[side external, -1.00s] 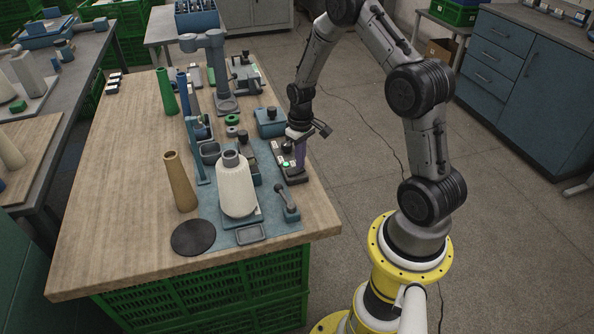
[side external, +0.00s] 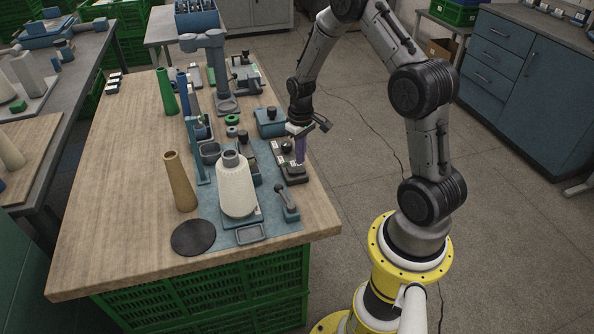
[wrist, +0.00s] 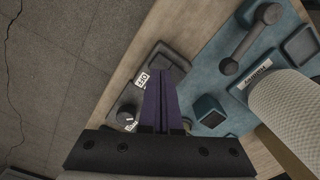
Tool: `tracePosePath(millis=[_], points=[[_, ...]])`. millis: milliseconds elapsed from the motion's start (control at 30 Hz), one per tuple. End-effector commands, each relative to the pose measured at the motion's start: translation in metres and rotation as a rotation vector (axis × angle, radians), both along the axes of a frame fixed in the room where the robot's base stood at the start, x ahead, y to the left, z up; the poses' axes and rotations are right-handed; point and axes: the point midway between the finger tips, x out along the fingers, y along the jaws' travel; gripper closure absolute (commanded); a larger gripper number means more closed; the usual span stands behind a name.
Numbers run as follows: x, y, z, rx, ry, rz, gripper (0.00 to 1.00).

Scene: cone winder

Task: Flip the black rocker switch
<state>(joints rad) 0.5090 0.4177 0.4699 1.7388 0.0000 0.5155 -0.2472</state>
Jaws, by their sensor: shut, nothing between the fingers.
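A dark control box (side external: 291,174) stands near the right edge of the wooden table, and it also shows in the wrist view (wrist: 172,58). It carries a round black knob (wrist: 127,114) and white labels, one of which (wrist: 141,79) seems to read OFF. My gripper (side external: 300,163) has purple fingers, shut and empty, pointing down at the box. In the wrist view the fingertips (wrist: 160,72) overlap the box. I cannot tell whether they touch it. The black rocker switch is not clearly visible; the fingers cover part of the box. No green light shows on the box.
A white yarn cone (side external: 236,188) stands left of the box, with a dark lever (side external: 287,202) in front. A brown cone (side external: 180,182) and a black disc (side external: 193,237) are further left. A blue box (side external: 270,122) stands behind.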

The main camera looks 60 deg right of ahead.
Motion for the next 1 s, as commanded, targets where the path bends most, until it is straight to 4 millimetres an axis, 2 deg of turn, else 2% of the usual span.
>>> tracePosePath(millis=[600, 1000], points=[[0.000, 0.000, 0.043, 0.000, -0.001, 0.000, 1.00], [0.001, 0.002, 0.046, 0.000, -0.001, 0.005, 1.00]])
